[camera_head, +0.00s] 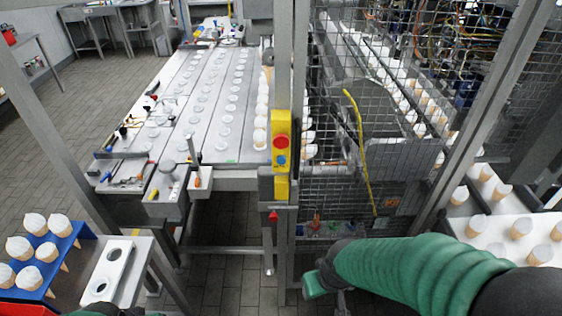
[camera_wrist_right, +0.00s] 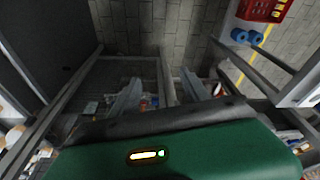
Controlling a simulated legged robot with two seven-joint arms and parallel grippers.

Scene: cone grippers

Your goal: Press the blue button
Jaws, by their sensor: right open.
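The blue button (camera_head: 281,159) is on the front of a yellow control box (camera_head: 282,122), just below a red button (camera_head: 281,142). The box is fixed to an upright metal post at the middle of the head view. My right arm, in a green sleeve, comes in from the lower right. My right gripper (camera_head: 328,289) is below and a little right of the box, well apart from the button. In the right wrist view its two grey fingers (camera_wrist_right: 160,95) are spread with nothing between them. My left gripper is not in view; only a sliver of green sleeve shows at the bottom left.
A wire mesh guard (camera_head: 345,130) stands right of the post. A conveyor table (camera_head: 200,100) with rows of white cups lies left of it. A blue tray of cones (camera_head: 82,228) is at lower left. Cones stand on a white surface at right (camera_head: 500,240).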

